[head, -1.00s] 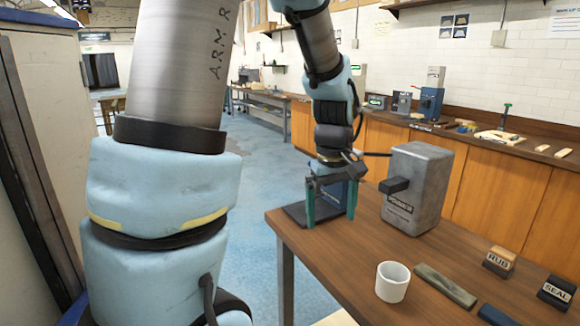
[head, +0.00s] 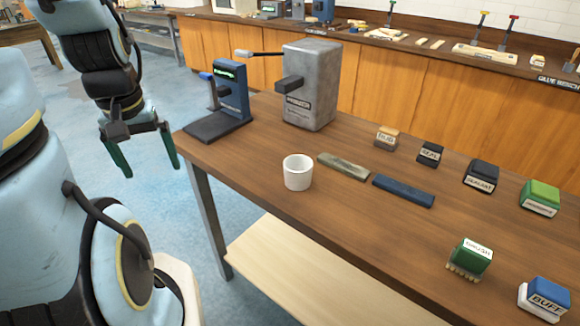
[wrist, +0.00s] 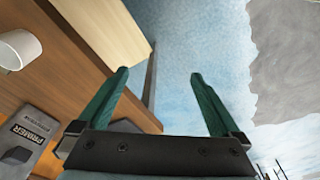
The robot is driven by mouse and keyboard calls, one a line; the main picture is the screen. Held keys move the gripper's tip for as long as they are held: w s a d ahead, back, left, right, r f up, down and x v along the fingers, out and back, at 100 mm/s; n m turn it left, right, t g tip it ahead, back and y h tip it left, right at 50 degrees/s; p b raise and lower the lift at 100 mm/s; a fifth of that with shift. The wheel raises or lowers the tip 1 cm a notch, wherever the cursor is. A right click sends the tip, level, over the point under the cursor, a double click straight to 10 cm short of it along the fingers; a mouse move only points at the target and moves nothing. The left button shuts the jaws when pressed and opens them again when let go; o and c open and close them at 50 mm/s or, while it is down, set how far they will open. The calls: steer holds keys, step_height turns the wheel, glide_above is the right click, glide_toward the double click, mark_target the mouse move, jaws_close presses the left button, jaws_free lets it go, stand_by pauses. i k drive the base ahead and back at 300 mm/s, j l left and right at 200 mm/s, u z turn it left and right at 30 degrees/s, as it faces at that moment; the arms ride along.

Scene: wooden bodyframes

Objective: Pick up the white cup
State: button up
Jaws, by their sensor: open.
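The white cup (head: 298,172) stands upright on the wooden table (head: 330,234), near its front left part. My gripper (head: 146,172) is open and empty, with green fingers pointing down. It hangs beyond the table's left end, left of the cup and apart from it. In the wrist view the cup (wrist: 18,48) shows at the left edge, partly cut off.
A grey machine (head: 312,85) and a blue device on a dark base (head: 232,95) stand behind the cup. Two flat bars (head: 403,190) lie right of it. Several labelled blocks (head: 481,176) sit farther right. A lower shelf (head: 300,275) juts out below the tabletop.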

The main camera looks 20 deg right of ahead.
mark_target(297, 169)
steer(key=k+l+u, duration=0.1)
steer(key=u, duration=0.4)
steer(key=k+l+u, duration=0.1)
steer(key=u, duration=0.35)
steer(key=k+u, duration=0.35)
steer(key=k, duration=0.2)
steer(key=k+u, duration=0.35)
steer(key=k, duration=0.2)
steer(key=k+j, duration=0.15)
steer(key=k, duration=0.4)
